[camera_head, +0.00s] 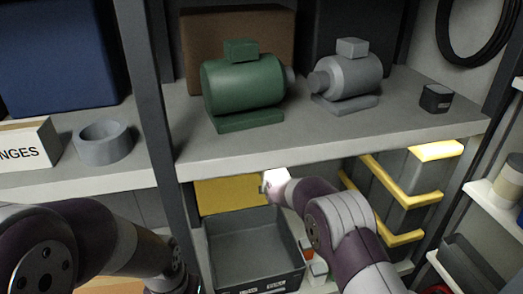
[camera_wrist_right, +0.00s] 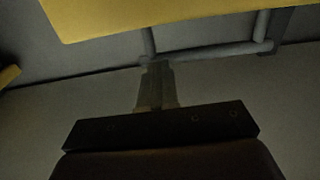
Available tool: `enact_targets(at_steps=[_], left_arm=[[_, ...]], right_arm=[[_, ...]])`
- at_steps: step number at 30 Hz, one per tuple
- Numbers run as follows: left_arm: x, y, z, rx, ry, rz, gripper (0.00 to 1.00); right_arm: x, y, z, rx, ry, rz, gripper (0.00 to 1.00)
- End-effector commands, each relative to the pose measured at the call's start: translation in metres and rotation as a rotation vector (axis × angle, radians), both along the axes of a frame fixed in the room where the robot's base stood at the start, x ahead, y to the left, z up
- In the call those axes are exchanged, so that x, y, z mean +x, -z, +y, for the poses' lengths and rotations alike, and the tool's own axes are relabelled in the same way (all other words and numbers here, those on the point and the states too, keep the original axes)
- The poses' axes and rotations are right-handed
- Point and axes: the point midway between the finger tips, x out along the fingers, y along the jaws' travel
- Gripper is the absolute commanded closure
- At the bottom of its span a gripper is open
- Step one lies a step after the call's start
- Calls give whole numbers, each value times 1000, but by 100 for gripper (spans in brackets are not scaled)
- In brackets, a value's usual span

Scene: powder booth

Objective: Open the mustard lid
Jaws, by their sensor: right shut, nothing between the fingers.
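The mustard lid (camera_head: 226,196) shows in the head view as a flat yellow panel under the shelf, behind an open grey bin (camera_head: 255,283). My right arm reaches in under the shelf. My right gripper (camera_head: 268,183) is at the panel's right end, partly hidden by the shelf edge and wrist. In the right wrist view the yellow panel (camera_wrist_right: 150,18) spans the top, and my right gripper (camera_wrist_right: 155,72) is shut and empty, with its tips just below the panel's edge. I cannot tell whether they touch. My left arm is at lower left, its gripper out of frame.
The shelf (camera_head: 330,146) above my right arm carries a green motor (camera_head: 243,82), a grey motor (camera_head: 347,78) and a small dark box (camera_head: 436,98). A grey case with yellow bands (camera_head: 385,187) stands right of my arm. A dark post (camera_head: 150,90) stands left.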

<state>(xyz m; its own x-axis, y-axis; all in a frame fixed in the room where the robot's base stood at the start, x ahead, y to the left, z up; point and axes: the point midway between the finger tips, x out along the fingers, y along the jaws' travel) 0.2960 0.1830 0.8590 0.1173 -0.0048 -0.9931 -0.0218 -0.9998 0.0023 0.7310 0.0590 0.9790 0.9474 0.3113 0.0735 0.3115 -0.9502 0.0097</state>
Motion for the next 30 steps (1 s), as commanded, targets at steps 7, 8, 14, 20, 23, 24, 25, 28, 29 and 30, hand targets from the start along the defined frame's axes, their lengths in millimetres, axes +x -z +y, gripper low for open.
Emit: enact_targets(at_steps=[7,8,14,20,23,24,25,28,29,30], left_arm=[[0,3,0,0,0,0,59],[0,3,0,0,0,0,59],[0,3,0,0,0,0,59],[0,3,0,0,0,0,59],[0,4,0,0,0,0,59],[0,4,0,0,0,0,59],[0,5,0,0,0,0,59],[0,8,0,0,0,0,59],[0,8,0,0,0,0,59],[0,9,0,0,0,0,59]], right_arm=[[5,-3,2,1,0,-2,100],[6,-3,2,1,0,-2,100],[6,-3,2,0,0,-1,100],[5,-3,2,0,0,-1,100],[-3,-2,-1,0,0,0,100],[-8,-2,-3,0,0,-1,100],[-14,-1,-4,0,0,0,100],[-41,1,-13,0,-1,0,100],[-50,2,-16,1,-1,0,100],[-61,3,-20,0,-1,1,100]])
